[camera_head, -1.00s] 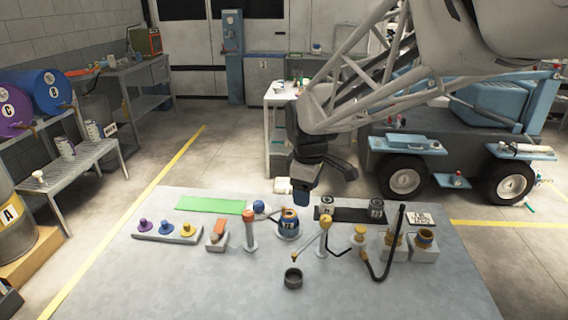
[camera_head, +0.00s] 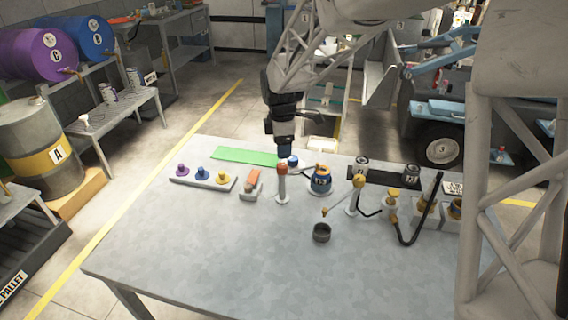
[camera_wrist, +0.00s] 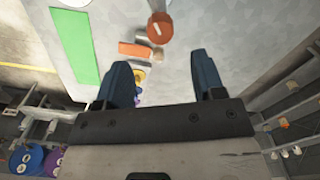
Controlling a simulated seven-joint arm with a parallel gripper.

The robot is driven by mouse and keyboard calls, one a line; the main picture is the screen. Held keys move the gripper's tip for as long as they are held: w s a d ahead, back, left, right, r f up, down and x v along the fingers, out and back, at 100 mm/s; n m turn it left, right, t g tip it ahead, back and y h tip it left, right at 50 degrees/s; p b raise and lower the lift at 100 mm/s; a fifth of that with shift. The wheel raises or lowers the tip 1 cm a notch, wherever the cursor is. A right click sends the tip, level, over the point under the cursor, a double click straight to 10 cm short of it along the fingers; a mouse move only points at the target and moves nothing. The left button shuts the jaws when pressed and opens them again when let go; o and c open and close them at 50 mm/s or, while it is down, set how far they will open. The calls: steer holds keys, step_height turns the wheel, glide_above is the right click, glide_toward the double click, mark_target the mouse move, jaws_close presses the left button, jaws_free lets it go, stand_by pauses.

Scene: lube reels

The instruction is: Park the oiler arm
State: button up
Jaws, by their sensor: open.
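The oiler arm appears to be the thin arm running from a yellow ball-topped post (camera_head: 358,182) on the table. I cannot tell whether the tip is over the cup. My gripper (camera_head: 284,152) hangs above the back of the table, close to an orange-capped post (camera_head: 282,183) and left of the oiler arm. In the wrist view my gripper (camera_wrist: 163,66) has its two blue fingers apart with nothing between them. A round orange cap (camera_wrist: 160,27) shows beyond them. The oiler arm is not recognisable there.
A green mat (camera_head: 245,156), a block with purple, blue and yellow knobs (camera_head: 203,177), and an orange block (camera_head: 254,177) are left. A blue pot (camera_head: 321,180) stands between the posts. A black hose (camera_head: 424,220) curves at right. The table's front (camera_head: 230,260) is clear.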

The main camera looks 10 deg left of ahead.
mark_target(282, 165)
stand_by(0.3)
steer(key=shift+f, duration=3.9)
jaws_close()
